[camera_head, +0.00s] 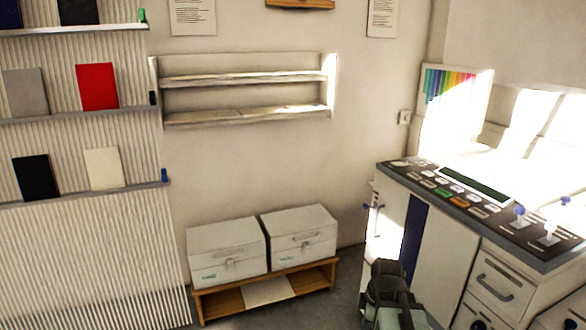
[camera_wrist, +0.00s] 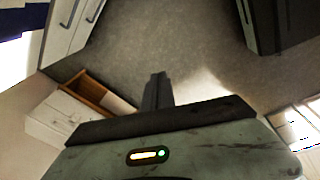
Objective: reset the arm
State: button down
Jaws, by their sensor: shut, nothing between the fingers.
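My gripper (camera_wrist: 157,80) shows in the wrist view as two dark fingers pressed together, with nothing between them. It points over bare grey floor and touches nothing that I can see. In the head view part of my arm shows at the bottom, in front of the white cabinet (camera_head: 436,262). The fingertips cannot be made out there.
A control panel (camera_head: 470,195) tops the cabinet at right. Two white boxes (camera_head: 228,262) (camera_head: 300,243) sit on a low wooden bench (camera_head: 265,291). A wall shelf (camera_head: 245,116) hangs above. Grey floor (camera_wrist: 205,45) lies open under my gripper.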

jog(key=s+a+m+g, duration=0.15)
jog(key=a+m, duration=0.25)
jog(key=a, duration=0.7)
notch_tip(320, 180, up, 19)
jog(key=s+m+p, duration=0.2)
jog(key=m+p, duration=0.8)
jog(key=p, duration=0.9)
jog(key=shift+s+d+h, duration=0.25)
jog(key=shift+d+h, duration=0.05)
jog(key=shift+g, duration=0.25)
